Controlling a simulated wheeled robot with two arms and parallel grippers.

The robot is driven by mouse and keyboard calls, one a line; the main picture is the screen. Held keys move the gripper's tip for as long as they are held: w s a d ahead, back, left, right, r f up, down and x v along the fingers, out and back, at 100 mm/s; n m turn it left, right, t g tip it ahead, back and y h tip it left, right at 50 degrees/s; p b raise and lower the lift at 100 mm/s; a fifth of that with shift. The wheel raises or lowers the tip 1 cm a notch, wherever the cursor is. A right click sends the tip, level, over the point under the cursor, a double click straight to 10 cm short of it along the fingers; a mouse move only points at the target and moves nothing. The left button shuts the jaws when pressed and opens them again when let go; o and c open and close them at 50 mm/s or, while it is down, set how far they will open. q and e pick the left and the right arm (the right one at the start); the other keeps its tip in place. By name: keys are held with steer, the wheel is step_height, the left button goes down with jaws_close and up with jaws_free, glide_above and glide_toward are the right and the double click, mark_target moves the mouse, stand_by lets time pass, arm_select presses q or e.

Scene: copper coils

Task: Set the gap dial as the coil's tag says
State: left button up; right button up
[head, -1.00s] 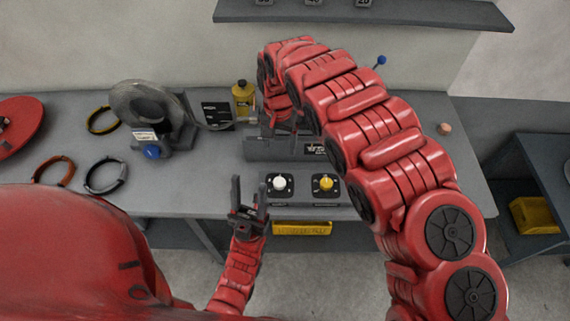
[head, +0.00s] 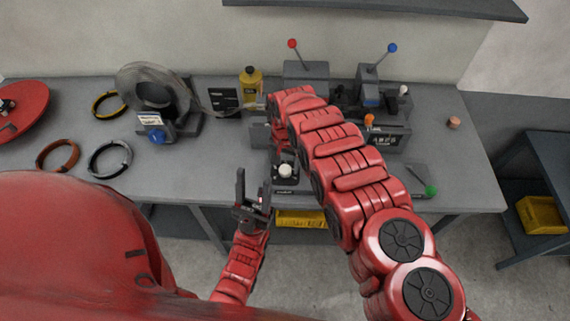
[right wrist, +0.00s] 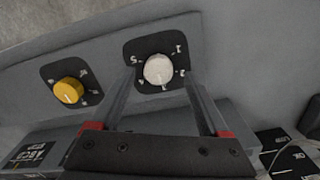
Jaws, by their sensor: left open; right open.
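A white dial (head: 285,171) sits on a dark plate at the bench front; it also shows in the right wrist view (right wrist: 158,70), with numbers around it. My open right gripper (right wrist: 158,78) has its fingers on either side of this dial; I cannot tell whether they touch it. A yellow dial (right wrist: 68,92) is beside it; my right arm hides it in the head view. The grey coil (head: 130,82) stands on the bench with a white tag (head: 150,118), too small to read. My left gripper (head: 253,190) is open and empty before the bench edge.
A machine with a red-knobbed lever (head: 292,44) and a blue-knobbed lever (head: 391,48) stands behind my right arm. A shelf (head: 375,8) overhangs the back.

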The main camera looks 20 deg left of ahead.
steer(key=shift+s+d+f, duration=0.1)
steer(key=shift+f, duration=0.8)
jaws_close()
